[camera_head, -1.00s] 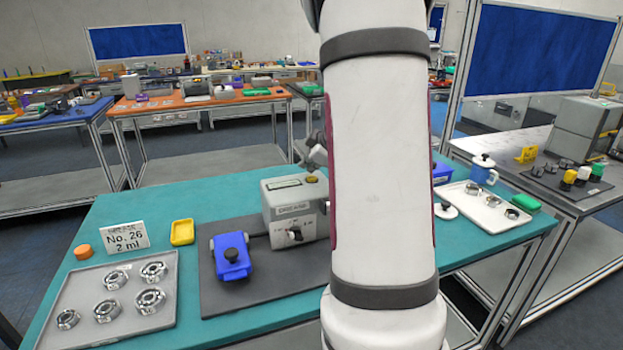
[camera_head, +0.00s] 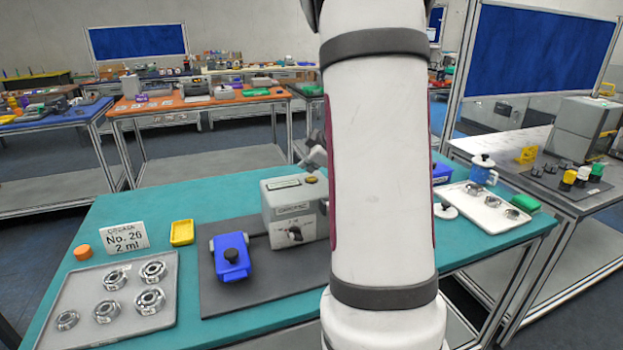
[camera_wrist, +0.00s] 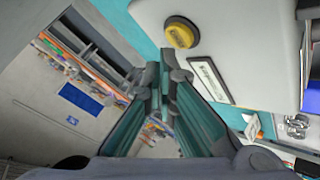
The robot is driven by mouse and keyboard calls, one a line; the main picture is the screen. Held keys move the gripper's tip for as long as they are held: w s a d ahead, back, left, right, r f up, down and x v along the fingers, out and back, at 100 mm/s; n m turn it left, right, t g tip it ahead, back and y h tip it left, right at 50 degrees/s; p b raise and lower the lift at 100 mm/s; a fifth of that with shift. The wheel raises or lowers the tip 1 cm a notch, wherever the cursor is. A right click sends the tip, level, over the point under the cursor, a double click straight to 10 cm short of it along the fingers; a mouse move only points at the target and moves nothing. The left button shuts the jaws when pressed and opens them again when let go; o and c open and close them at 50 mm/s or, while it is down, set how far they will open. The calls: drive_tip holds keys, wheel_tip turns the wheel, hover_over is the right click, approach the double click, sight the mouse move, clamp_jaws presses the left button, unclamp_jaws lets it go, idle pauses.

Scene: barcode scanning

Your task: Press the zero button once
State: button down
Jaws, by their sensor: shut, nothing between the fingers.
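The grey box-shaped device (camera_head: 283,205) stands on a dark mat, partly hidden behind my arm. A round yellow button (camera_head: 312,179) is on its top, beside a small display window (camera_head: 284,183). In the wrist view the yellow button (camera_wrist: 181,33) sits in a dark ring on the pale housing (camera_wrist: 262,45), near the framed display (camera_wrist: 211,80). My gripper (camera_wrist: 157,78) is shut and empty. Its tips appear just below and left of the button in that view, apart from it. In the head view only a bit of the gripper (camera_head: 318,152) shows behind my arm.
A blue device with a black knob (camera_head: 231,256) stands left of the grey device. A tray of metal rings (camera_head: 85,322), a yellow dish (camera_head: 182,232) and a sign (camera_head: 125,238) are farther left.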

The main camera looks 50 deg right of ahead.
sight(310, 179)
drive_tip(key=shift+f+b, duration=0.9)
drive_tip(key=shift+b, duration=1)
idle(1.0)
drive_tip(key=shift+r, duration=0.1)
idle(0.3)
drive_tip(key=shift+r, duration=0.8)
drive_tip(key=shift+p, duration=0.3)
drive_tip(key=shift+r+p, duration=1.2)
drive_tip(key=shift+r, duration=1.3)
